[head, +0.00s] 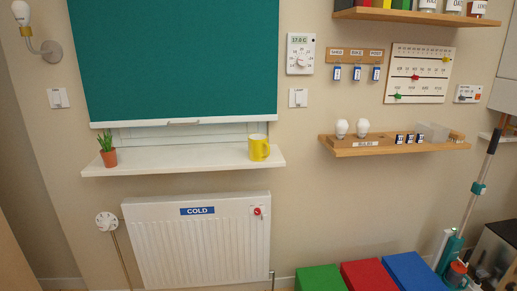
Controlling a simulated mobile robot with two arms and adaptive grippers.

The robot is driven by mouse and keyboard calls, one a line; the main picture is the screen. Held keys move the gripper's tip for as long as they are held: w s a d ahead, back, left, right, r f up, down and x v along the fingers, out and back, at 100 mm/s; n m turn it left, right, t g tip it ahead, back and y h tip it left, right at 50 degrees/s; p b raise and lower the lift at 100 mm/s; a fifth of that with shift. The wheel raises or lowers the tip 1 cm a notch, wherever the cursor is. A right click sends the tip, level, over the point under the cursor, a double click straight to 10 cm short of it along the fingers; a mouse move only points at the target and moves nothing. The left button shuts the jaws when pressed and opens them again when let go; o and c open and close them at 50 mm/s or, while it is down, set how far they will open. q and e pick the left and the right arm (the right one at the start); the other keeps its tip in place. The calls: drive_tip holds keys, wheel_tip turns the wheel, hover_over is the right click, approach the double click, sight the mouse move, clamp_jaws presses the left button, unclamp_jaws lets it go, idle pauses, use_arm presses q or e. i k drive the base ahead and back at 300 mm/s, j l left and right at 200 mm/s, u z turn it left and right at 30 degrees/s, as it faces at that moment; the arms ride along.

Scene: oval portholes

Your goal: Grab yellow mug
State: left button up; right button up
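The yellow mug (258,149) stands upright near the right end of the white windowsill (190,161). Its handle points to the right. The mug is beneath the lower right part of a teal roller blind (178,60). Neither of my grippers shows in the head view.
A potted cactus-like plant (108,150) stands at the sill's left end. A white radiator (198,245) labelled COLD is below. A wooden shelf (390,148) with bulbs is to the right. Green (318,279), red (368,275) and blue (411,270) boxes are below right. The middle sill is clear.

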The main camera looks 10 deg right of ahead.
sight(258, 144)
drive_tip(key=i+l+u, duration=0.15)
drive_tip(key=i+l, duration=0.15)
drive_tip(key=i, duration=0.2)
drive_tip(key=i+l+u, duration=0.2)
drive_tip(key=i+l, duration=0.2)
